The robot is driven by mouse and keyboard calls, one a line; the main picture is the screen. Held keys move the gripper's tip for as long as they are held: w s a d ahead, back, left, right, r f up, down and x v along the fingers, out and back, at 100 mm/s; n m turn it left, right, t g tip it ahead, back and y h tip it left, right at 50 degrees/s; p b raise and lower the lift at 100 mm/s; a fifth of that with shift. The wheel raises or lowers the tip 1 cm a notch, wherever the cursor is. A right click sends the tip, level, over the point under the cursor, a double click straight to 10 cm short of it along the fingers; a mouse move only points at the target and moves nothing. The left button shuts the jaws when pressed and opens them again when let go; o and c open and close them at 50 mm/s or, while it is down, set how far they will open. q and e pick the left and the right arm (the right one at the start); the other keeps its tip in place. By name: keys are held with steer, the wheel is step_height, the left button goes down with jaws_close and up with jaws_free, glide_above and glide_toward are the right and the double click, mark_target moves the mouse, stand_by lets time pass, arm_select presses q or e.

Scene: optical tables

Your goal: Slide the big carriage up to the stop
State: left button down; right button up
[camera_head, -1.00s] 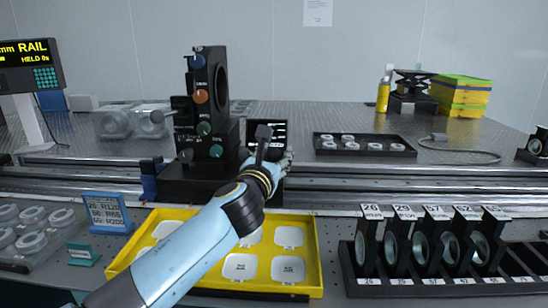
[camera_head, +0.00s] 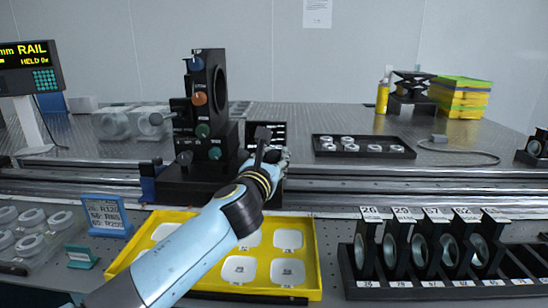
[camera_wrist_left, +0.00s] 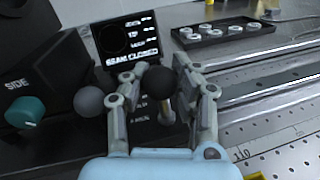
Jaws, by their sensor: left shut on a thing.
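The big carriage (camera_head: 200,187) is a black base on the rail (camera_head: 350,184), carrying a tall black upright with blue, orange and green knobs. In the left wrist view its side shows a teal knob (camera_wrist_left: 26,112) beside the word SIDE. My left gripper (camera_head: 268,150) is at the carriage's right side. In the left wrist view its fingers (camera_wrist_left: 160,85) are closed around a dark round knob, partly hidden by the fingers. A grey ball (camera_wrist_left: 88,101) sits just left of the fingers. A blue block (camera_head: 148,182) stands at the carriage's left; I cannot tell whether it is the stop.
A yellow tray (camera_head: 314,255) lies in front of the rail. A black rack of lenses (camera_head: 405,287) stands at front right. A dark screen (camera_wrist_left: 128,38) is behind the gripper. A black tray of rings (camera_head: 322,155) lies behind the rail. The rail to the right looks clear.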

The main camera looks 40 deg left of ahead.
arm_select(q)
steer(key=shift+s+a, duration=0.2)
steer(key=shift+a, duration=0.1)
steer(key=shift+s+a+f, duration=0.1)
steer(key=shift+s+a, duration=0.05)
steer(key=shift+a, duration=0.1)
steer(key=c, duration=1.2)
jaws_free()
steer(key=shift+s, duration=0.1)
steer(key=shift+s+d, duration=0.1)
steer(key=shift+s, duration=0.05)
steer(key=v, duration=1.1)
steer(key=shift+s+d, duration=0.15)
steer(key=shift+s, duration=0.15)
